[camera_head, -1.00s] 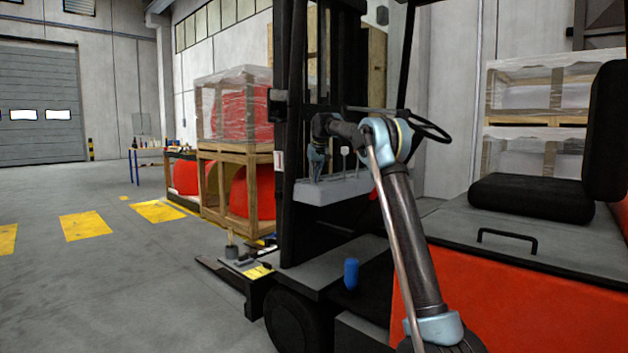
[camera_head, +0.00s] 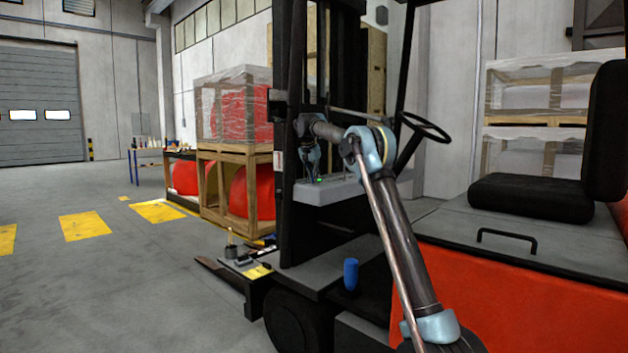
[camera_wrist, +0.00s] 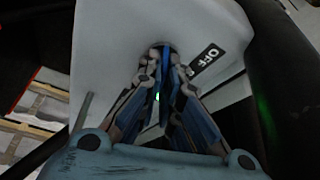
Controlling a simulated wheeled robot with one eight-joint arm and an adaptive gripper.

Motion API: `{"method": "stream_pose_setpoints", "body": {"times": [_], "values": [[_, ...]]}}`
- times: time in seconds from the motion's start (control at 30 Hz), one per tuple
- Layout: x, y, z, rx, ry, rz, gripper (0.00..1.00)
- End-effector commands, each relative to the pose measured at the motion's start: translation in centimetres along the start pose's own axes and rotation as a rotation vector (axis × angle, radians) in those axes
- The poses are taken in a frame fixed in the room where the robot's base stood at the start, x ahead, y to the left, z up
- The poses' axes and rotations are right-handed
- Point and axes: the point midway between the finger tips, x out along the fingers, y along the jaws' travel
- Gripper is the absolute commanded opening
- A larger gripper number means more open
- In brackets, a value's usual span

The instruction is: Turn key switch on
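A pale grey control panel (camera_head: 335,191) sits on the forklift beside the mast; it fills much of the wrist view (camera_wrist: 215,20). A black label reading OFF (camera_wrist: 207,60) is on it, right of my fingertips. A small green light (camera_head: 320,180) glows there, and a green glow shows between my fingers in the wrist view (camera_wrist: 157,97). My gripper (camera_head: 312,176) points down at the panel. In the wrist view its fingertips (camera_wrist: 166,58) are close together at the panel. The key switch is not visible; my fingers may hide it, so I cannot tell whether they grip it.
The black mast (camera_head: 291,110) stands left of the panel. The steering wheel (camera_head: 425,127) and black seat (camera_head: 530,198) are to the right. A blue cylinder (camera_head: 351,273) stands on the forklift below the panel. Wrapped crates (camera_head: 200,115) stand behind.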

Motion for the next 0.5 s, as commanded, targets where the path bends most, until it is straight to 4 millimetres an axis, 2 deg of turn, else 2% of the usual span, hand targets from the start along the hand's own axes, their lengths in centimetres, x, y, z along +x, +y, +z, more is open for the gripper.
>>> {"method": "stream_pose_setpoints", "body": {"times": [0.5], "values": [[0.05, -0.06, -0.04, 0.053, 0.002, 0.021, 0.00]]}}
